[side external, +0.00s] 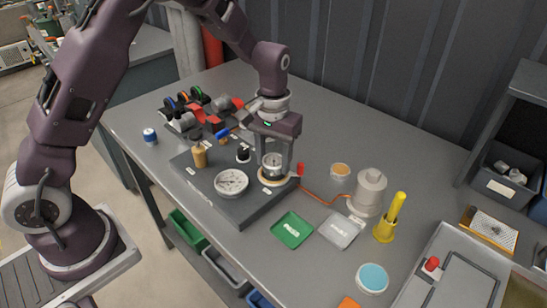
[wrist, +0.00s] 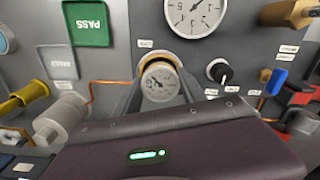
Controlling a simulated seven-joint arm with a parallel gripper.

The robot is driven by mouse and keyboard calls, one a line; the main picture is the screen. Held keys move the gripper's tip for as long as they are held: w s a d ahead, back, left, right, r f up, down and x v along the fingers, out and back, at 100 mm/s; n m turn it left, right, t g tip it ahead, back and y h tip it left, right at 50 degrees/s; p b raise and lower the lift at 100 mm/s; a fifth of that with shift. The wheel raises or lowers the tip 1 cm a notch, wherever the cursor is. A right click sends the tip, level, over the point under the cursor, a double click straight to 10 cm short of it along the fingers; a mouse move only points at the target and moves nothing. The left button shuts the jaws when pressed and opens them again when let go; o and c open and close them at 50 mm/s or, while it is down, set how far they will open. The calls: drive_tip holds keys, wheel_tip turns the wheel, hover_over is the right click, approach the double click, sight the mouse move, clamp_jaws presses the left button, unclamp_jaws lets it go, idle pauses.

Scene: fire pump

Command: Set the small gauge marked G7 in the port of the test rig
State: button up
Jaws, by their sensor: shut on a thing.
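My gripper (side external: 278,172) points down over the test rig (side external: 246,213), a dark flat block on the bench. In the wrist view, the gauge (wrist: 160,82) sits between the two fingers, dial facing the camera. A brass-coloured port ring (side external: 272,179) shows around the gauge's lower end, and the gauge is at the port. I cannot tell how deep it sits. The G7 marking is not readable. The dial looks roughly upright.
A larger white gauge (side external: 231,183) lies left of the port. A brass fitting (side external: 199,156) and a black knob (side external: 243,153) stand behind. A copper line runs right to a grey cylinder (side external: 369,192). Green PASS tray (side external: 292,230) and grey tray (side external: 341,230) lie in front.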

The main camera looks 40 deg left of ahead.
sight(274, 161)
drive_tip(key=shift+f, duration=0.3)
drive_tip(key=shift+f, duration=0.25)
drive_tip(key=o, duration=1.5)
wheel_tip(274, 161, up, 13)
drive_tip(key=s+a+r+t+h, duration=0.1)
drive_tip(key=s+r+t, duration=0.1)
drive_tip(key=s+r, duration=0.8)
drive_tip(key=s+f+m+t, duration=0.1)
drive_tip(key=s, duration=0.7)
drive_tip(key=s+f+m+t+y, duration=0.1)
drive_tip(key=s+m+t, duration=0.1)
drive_tip(key=s, duration=0.6)
drive_tip(key=shift+s+a+f+t, duration=0.15)
drive_tip(key=shift+a+f+t, duration=0.15)
drive_tip(key=shift+a, duration=0.15)
